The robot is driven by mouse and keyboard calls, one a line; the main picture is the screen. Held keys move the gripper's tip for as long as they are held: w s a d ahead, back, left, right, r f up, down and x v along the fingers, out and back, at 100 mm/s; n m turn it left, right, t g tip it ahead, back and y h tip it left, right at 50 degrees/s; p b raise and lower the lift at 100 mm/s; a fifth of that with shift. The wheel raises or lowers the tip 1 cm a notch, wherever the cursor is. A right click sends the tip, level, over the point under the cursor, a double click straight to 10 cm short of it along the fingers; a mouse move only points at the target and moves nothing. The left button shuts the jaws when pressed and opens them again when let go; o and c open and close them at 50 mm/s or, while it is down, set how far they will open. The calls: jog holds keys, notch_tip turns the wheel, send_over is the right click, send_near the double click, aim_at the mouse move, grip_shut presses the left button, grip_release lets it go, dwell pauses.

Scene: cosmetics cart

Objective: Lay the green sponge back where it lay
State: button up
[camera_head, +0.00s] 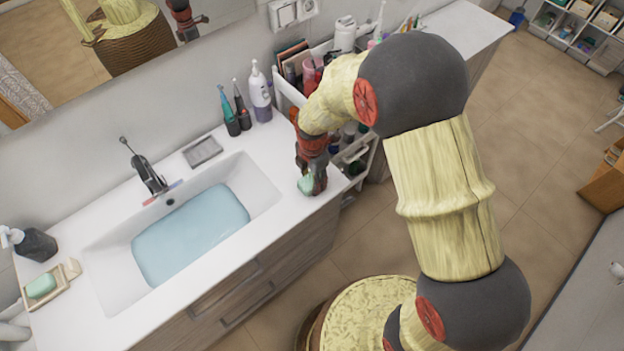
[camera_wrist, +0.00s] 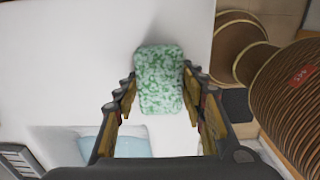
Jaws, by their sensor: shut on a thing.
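The green sponge (camera_head: 305,184) is at the right front part of the white counter, by its front edge. My gripper (camera_head: 313,178) points down there and is shut on it. In the wrist view the sponge (camera_wrist: 158,80) is speckled green and white, with its near end between the fingertips (camera_wrist: 160,88) and its far end sticking out beyond them. White counter shows around and behind it. I cannot tell whether the sponge touches the counter or hangs just above it.
The sink (camera_head: 262,190) with pale blue water lies left of my gripper. A green soap bar (camera_head: 41,286) sits on a tray at far left. The counter between sink and gripper is clear.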

jog(key=o, duration=1)
jog(key=shift+r, duration=0.1)
notch_tip(320, 180, up, 12)
jog(key=p, duration=0.1)
jog(key=shift+p, duration=0.3)
notch_tip(320, 180, up, 7)
jog(key=m+t, duration=0.1)
jog(key=m, duration=0.3)
send_over(312, 179)
jog(key=s+d, duration=0.2)
jog(key=d, duration=0.1)
jog(key=s+d+r+m+t, duration=0.1)
jog(key=s+d+r+m, duration=0.3)
jog(key=r+m, duration=0.3)
jog(key=s+d+r+m+t, duration=0.1)
jog(key=s+d+r+m, duration=0.2)
jog(key=s+m, duration=0.4)
jog(key=s+d+r+m+t, duration=0.2)
jog(key=s+d+r+m, duration=0.2)
jog(key=s+r+m, duration=0.2)
jog(key=shift+s+m+t, duration=0.3)
jog(key=shift+s+m, duration=0.1)
jog(key=shift+s, duration=0.2)
jog(key=shift+d, duration=0.1)
